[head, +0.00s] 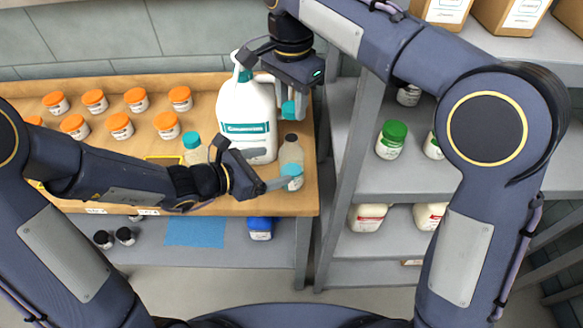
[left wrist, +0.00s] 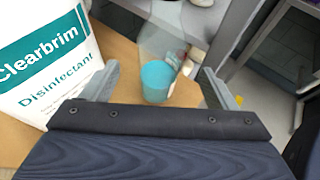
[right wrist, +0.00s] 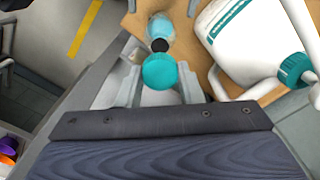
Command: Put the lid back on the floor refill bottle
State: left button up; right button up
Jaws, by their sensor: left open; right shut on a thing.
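A small clear bottle (head: 292,154) with blue-green liquid, a label and a dark open-looking top stands on the wooden bench near its right edge. It also shows in the left wrist view (left wrist: 157,82) and the right wrist view (right wrist: 160,24). My left gripper (head: 274,168) is open, with its fingers reaching to either side of the bottle's lower part; I see no contact. My right gripper (head: 291,108) is shut on a teal lid (right wrist: 160,71), held above the bottle. In the right wrist view the lid partly overlaps the bottle's dark top; the gap is hard to judge.
A large white Clearbrim jug (head: 247,108) stands close behind and left of the bottle. A teal-capped bottle (head: 192,143) and several orange-lidded jars (head: 122,125) are further left. Metal shelving (head: 383,178) with green-lidded jars (head: 391,139) stands right of the bench.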

pick_arm(q)
jog(key=x, duration=0.7)
jog(key=shift+w+d, duration=0.1)
jog(key=shift+d, duration=0.1)
jog(key=c, duration=1.5)
pick_arm(e)
send_over(291, 138)
jog(key=shift+f, duration=2.55)
jog(key=shift+f, duration=0.85)
jog(key=shift+f, duration=0.6)
